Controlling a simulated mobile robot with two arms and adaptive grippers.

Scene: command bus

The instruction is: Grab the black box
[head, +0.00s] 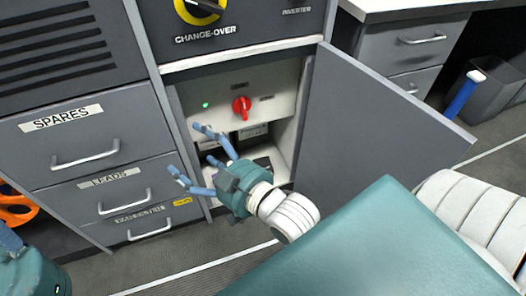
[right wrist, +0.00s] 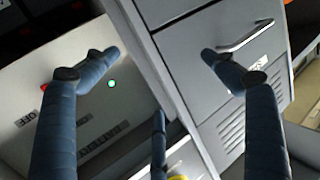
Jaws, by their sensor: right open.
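My right gripper (head: 192,152) is open and empty in front of the open cabinet, its fingers pointing left. In the right wrist view its fingers (right wrist: 160,55) are spread, with nothing between them. A dark box-like thing with a pale label (head: 252,133) shows in the cabinet's lower opening, behind the right gripper; I cannot tell for sure that it is the black box. More dark shapes there are partly hidden by the fingers. My left gripper (head: 10,240) is only partly in view at the lower left edge, and its jaws cannot be judged.
The cabinet's grey door (head: 365,125) stands open to the right. A white panel with a red knob (head: 241,105) and green light is above the opening. Drawers (head: 85,140) with handles are on the left. A grey bin (head: 492,90) stands at the right.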

